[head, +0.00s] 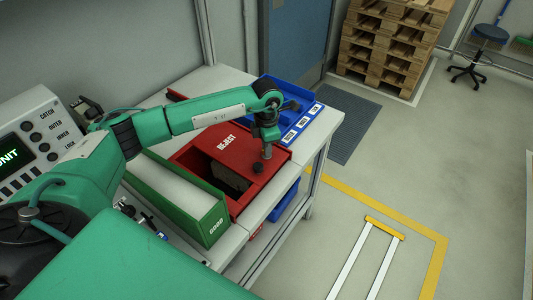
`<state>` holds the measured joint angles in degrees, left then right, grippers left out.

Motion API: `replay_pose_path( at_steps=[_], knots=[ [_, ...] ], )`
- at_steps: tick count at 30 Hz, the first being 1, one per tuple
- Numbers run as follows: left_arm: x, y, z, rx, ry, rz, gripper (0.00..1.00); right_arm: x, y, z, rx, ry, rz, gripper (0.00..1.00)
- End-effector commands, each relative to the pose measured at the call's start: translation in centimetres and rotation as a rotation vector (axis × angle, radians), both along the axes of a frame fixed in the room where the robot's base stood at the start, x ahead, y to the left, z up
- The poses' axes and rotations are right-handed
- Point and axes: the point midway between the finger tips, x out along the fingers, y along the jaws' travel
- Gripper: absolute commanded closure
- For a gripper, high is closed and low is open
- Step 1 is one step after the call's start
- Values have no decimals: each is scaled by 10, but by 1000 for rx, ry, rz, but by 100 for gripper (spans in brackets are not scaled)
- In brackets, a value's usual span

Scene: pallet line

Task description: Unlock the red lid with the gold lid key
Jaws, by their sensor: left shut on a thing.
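The red lid (238,139), marked REJECT, covers the far part of a red box on the bench. A dark opening shows at its near left. A small dark round lock (257,168) sits on the red top near its right edge. My left gripper (266,154) points down over the lid's right part, just beyond the lock. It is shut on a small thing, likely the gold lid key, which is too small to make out. I cannot tell whether its tip touches the lid. My right gripper is out of view.
A green-walled box marked GOOD (214,226) stands left of the red box. A blue tray (308,125) with white labels lies behind it. A control panel (30,140) stands at the far left. Open floor with yellow lines lies right of the bench; stacked pallets (390,40) stand behind.

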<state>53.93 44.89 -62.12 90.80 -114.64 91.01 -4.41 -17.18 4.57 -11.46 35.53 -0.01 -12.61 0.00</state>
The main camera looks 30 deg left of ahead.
Motion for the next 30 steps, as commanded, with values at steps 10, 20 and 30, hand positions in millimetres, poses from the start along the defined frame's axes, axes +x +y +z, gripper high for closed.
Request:
replay_pose_path(
  at_steps=[10,20,30],
  knots=[
    [1,0,-4,0,-6,-328,100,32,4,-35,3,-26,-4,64],
    [1,0,-3,0,-5,-635,100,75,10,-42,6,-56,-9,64],
    [1,-1,-1,-1,-5,-852,100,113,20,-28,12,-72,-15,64]
  ],
)
